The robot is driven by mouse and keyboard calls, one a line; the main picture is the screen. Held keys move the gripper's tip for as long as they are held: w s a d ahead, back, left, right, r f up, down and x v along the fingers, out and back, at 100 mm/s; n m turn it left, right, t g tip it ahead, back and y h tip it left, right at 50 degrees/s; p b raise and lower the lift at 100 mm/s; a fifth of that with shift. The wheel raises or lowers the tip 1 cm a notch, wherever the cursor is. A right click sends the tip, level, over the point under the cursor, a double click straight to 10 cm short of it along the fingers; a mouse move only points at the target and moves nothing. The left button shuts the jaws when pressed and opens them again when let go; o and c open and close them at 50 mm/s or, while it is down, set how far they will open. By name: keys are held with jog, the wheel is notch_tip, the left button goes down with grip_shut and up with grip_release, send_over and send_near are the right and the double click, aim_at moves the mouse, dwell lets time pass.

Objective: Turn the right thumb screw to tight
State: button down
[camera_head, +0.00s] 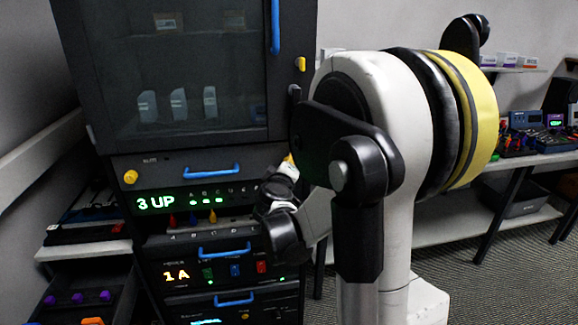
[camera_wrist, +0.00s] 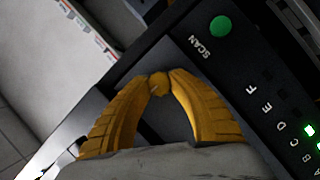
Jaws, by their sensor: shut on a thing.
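The right thumb screw (camera_wrist: 158,86) is a small yellow knob on the dark panel, seen in the wrist view. My gripper (camera_wrist: 158,78) has its two yellow ribbed fingers closed on this screw from either side. The fingertips hide part of the knob, and I cannot tell how far it is turned. In the head view my arm hides the right screw.
A green SCAN button (camera_wrist: 220,26) and letters beside lit green lamps lie near the gripper. Above is a glass-fronted cabinet (camera_head: 190,70) with a blue handle and a yellow knob (camera_head: 300,64). An open drawer (camera_head: 85,300) stands out at lower left. Benches with equipment are at right.

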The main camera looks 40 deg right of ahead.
dwell(0.4)
jog(key=c, duration=1.1)
grip_release()
jog(key=shift+c, duration=0.2)
jog(key=v, duration=1.2)
